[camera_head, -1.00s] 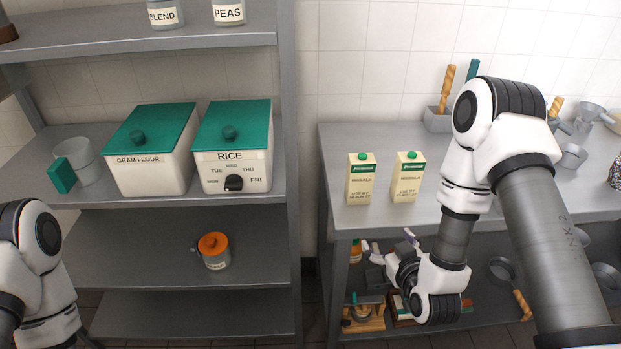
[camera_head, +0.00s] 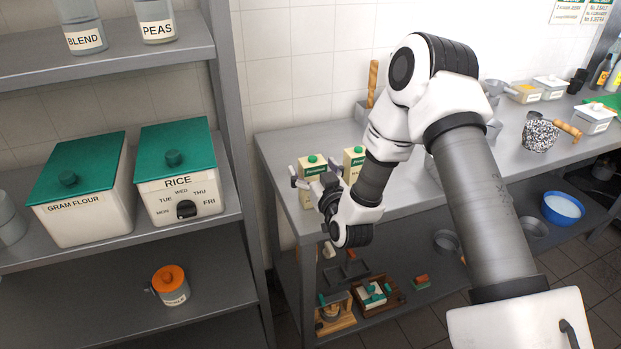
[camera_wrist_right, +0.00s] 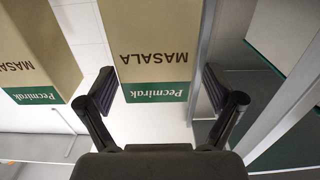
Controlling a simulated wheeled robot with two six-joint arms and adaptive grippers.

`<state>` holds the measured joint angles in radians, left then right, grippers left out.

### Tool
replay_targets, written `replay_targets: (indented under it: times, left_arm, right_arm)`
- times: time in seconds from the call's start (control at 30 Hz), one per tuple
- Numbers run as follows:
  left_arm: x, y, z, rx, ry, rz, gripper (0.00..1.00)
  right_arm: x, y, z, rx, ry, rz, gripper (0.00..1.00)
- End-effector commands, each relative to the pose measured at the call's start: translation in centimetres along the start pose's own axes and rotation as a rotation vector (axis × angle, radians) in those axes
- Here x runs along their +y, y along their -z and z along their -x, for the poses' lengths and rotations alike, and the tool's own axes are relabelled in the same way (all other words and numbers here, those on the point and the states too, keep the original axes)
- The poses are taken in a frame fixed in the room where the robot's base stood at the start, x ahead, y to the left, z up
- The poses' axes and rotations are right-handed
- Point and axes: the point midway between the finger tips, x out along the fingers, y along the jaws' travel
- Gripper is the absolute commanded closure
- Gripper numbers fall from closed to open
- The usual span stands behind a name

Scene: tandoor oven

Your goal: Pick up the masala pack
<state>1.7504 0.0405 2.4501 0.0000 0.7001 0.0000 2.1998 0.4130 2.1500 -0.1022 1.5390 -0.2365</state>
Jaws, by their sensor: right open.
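Two cream masala packs with green caps stand upright on the grey table near its left end. The left pack (camera_head: 308,192) is partly hidden by my right gripper (camera_head: 314,174); the right pack (camera_head: 353,160) is partly hidden by my right arm. In the right wrist view, one masala pack (camera_wrist_right: 152,42) lies straight ahead between the open fingers of my right gripper (camera_wrist_right: 160,90), with its green band near fingertip level. I cannot tell whether the fingers touch it. The other pack (camera_wrist_right: 38,55) is to the left there. My left gripper is not in view.
A utensil holder and pans stand behind my right arm. A lower shelf (camera_head: 400,255) under the table holds several small items.

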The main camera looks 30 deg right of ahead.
Motion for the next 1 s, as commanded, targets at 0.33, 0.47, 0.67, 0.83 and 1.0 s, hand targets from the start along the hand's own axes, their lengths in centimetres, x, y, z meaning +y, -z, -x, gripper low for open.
replay_targets:
  times: [0.33, 0.47, 0.67, 0.83, 1.0]
  left_arm:
    - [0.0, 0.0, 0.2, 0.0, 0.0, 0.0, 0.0]
    - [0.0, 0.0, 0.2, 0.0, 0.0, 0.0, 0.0]
    - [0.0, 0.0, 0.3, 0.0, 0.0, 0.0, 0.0]
    - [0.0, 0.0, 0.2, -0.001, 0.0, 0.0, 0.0]
    - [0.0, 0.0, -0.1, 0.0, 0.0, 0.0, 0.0]
  right_arm:
    - [0.0, -0.1, -1.1, -0.002, 0.0, 0.0, 0.26]
    - [0.0, -0.1, -1.1, -0.002, 0.0, 0.0, 0.72]
    - [0.0, -0.1, -1.1, -0.001, 0.0, 0.0, 0.81]
    - [0.0, 0.0, -1.1, -0.001, 0.0, 0.0, 0.81]
    - [0.0, 1.1, -1.1, 0.001, -0.001, -0.002, 0.81]
